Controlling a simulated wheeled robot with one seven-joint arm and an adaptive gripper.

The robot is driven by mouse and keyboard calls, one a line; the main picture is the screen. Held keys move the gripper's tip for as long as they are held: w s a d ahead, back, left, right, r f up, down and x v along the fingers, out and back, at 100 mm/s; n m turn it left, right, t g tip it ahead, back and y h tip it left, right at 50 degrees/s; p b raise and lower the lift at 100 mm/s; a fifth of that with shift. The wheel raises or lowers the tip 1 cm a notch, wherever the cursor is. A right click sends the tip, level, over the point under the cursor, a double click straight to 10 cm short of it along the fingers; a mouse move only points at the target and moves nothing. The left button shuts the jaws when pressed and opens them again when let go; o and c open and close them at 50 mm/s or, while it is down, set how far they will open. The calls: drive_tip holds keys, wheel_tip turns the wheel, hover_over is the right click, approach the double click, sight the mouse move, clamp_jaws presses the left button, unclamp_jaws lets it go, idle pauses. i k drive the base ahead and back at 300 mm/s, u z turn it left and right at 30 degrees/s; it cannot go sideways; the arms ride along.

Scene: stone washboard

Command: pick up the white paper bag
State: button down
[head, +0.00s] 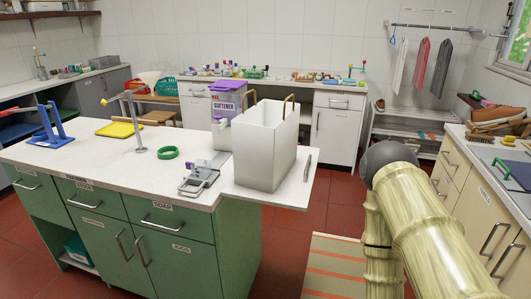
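The white paper bag (265,149) stands upright near the right end of the white-topped green counter (90,160) in the head view. It is open at the top, with two brown handles standing up from its rim. My arm shows at the lower right as pale, bamboo-like links, with a dark rounded joint to the right of the bag and apart from it. My gripper is not in view.
Close to the bag are a grey metal device (201,178), a purple-lidded softener container (228,98) and a thin metal rod (307,167). A green ring (168,153) lies further left. A striped mat (335,268) lies on the red floor between the counters.

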sight(264, 137)
drive_tip(key=z, duration=2.8)
drive_tip(key=k, duration=1.45)
drive_tip(key=u, duration=1.7)
drive_tip(key=i, duration=1.05)
drive_tip(key=u, duration=0.05)
